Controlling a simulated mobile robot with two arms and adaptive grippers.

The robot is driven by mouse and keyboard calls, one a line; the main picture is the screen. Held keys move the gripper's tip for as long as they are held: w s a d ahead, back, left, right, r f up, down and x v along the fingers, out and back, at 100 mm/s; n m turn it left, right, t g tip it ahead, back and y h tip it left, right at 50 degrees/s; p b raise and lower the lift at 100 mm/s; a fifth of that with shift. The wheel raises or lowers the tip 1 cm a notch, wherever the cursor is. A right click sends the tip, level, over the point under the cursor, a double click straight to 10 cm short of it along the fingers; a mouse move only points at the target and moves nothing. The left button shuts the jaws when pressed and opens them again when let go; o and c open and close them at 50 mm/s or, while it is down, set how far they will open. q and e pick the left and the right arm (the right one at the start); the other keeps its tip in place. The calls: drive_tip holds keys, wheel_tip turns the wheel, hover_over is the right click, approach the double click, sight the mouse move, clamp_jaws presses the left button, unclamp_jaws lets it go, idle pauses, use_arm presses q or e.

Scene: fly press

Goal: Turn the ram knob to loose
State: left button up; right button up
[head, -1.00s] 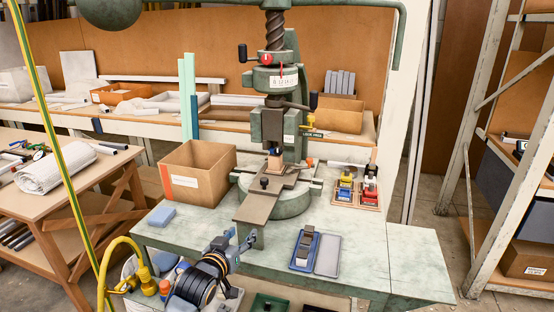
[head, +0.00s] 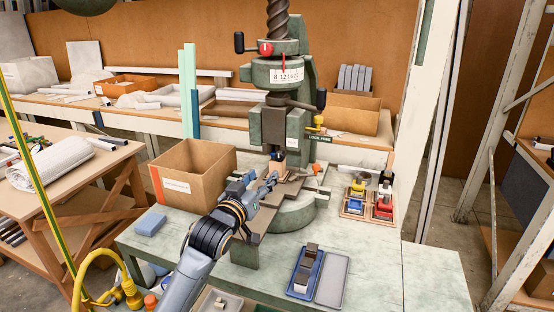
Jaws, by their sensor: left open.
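The green fly press (head: 298,90) stands on the bench, with its screw above and its ram in the middle. A yellow knob (head: 318,121) sits on the right of the ram guide, above a dark label that seems to read "LOCK FREE". I take it as the ram knob; its exact setting is too small to tell. My left gripper (head: 271,182) is open, in front of the press bed and below and left of the yellow knob, clear of it. The gripper and arm hide part of the bed. My right gripper is not in view.
A cardboard box (head: 190,175) stands left of the press. A blue block (head: 151,224) lies at the bench's left. A blue tray (head: 304,270) and grey lid (head: 332,280) lie in front. Coloured blocks in a wooden holder (head: 354,205) stand right. The bench's right end is clear.

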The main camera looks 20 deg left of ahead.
sight(279, 158)
use_arm(q)
drive_tip(key=w, duration=0.9)
drive_tip(key=shift+d+f+p, duration=0.1)
drive_tip(key=shift+d+p, duration=0.2)
drive_tip(key=shift+d, duration=0.1)
drive_tip(key=shift+w, duration=0.75)
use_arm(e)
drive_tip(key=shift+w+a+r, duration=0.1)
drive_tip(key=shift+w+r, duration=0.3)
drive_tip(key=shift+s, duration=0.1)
use_arm(q)
clamp_jaws()
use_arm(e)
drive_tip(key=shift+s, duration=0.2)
